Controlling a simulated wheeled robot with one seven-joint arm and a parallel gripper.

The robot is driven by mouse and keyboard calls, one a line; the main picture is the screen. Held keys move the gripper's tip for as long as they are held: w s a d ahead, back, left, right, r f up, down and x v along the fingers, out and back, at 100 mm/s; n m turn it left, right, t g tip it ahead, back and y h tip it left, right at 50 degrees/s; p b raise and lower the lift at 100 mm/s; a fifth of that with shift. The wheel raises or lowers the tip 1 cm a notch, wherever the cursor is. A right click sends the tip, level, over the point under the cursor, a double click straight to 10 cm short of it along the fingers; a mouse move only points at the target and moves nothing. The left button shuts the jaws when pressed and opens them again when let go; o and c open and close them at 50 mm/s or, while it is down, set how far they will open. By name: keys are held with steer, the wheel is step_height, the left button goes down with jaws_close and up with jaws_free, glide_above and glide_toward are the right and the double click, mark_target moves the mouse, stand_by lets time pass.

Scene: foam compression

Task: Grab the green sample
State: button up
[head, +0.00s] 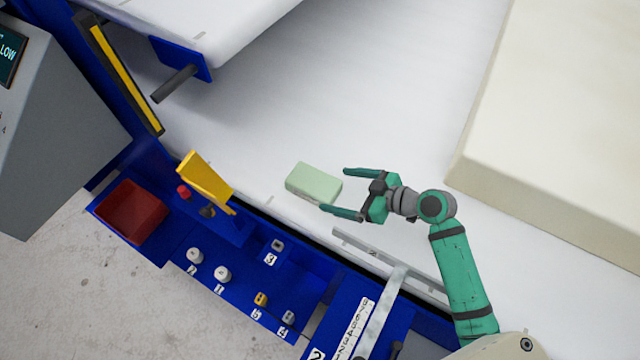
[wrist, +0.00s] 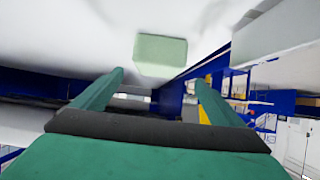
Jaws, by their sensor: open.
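The green sample (head: 313,184) is a pale green block lying on the white bed of the machine in the head view. It also shows ahead of the fingers in the wrist view (wrist: 161,54). My gripper (head: 343,191) is open, its two green fingers pointing left toward the block. In the head view the fingertips reach about the block's right end, and the lower fingertip overlaps its edge. Whether they touch cannot be told. In the wrist view (wrist: 160,78) the block appears beyond the fingertips, with nothing held between them.
A large cream foam block (head: 560,130) stands at the right. A metal rail (head: 380,255) lies below my gripper. White bed above the sample is clear.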

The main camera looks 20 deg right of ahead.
mark_target(320, 184)
steer(key=x, duration=1)
steer(key=shift+w, duration=0.35)
steer(key=c, duration=1.1)
